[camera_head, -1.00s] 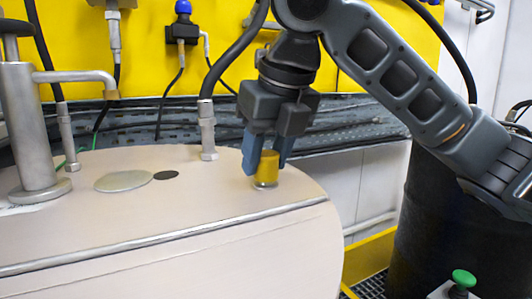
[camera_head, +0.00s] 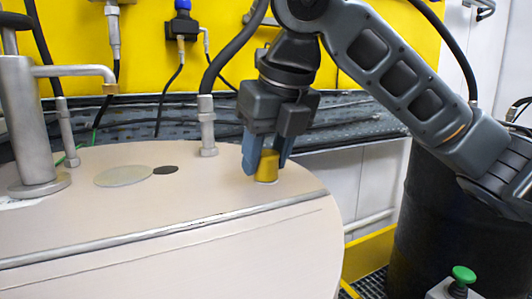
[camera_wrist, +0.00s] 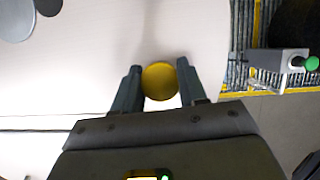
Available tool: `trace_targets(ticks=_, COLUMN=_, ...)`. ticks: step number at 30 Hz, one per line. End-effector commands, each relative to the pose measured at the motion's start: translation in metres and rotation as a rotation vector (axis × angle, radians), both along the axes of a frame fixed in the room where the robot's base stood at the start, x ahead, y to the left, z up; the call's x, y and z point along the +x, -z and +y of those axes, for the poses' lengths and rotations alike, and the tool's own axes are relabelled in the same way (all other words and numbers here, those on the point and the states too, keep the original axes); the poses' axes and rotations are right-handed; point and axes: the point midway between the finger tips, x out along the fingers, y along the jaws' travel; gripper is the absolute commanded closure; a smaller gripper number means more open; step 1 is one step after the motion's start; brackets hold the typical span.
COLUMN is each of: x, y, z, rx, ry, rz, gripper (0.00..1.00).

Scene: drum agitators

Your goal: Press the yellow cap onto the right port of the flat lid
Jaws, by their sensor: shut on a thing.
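The yellow cap (camera_head: 267,169) is between the blue fingers of my gripper (camera_head: 265,162), near the right end of the flat lid (camera_head: 140,215). The gripper points down and is shut on the cap's sides. The cap looks upright and low, with its bottom at the lid surface over the right port. Only a thin pale rim shows under it; the port itself is hidden, so I cannot tell how firmly it is seated. In the wrist view the cap's round top (camera_wrist: 160,81) sits between both fingers (camera_wrist: 159,75).
A metal hose fitting (camera_head: 207,128) stands on the lid left of my gripper. A steel spout pipe (camera_head: 30,125) stands at the far left. A flat grey disc (camera_head: 123,176) and a small dark disc (camera_head: 166,170) lie between. A green button (camera_head: 464,275) is at the lower right.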

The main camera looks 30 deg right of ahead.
Motion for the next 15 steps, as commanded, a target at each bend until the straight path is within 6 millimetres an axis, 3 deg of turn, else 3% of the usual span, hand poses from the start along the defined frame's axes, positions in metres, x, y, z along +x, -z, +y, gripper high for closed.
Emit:
trace_targets(ticks=13, x=-0.0005, y=0.0043, z=0.0001, rx=-0.002, ry=-0.001, rz=0.006, gripper=0.87)
trace_targets(ticks=14, x=-0.0005, y=0.0044, z=0.0001, rx=-0.002, ry=-0.001, rz=0.007, gripper=0.58)
trace_targets(ticks=15, x=-0.0005, y=0.0044, z=0.0001, rx=-0.001, ry=-0.001, rz=0.006, gripper=0.54)
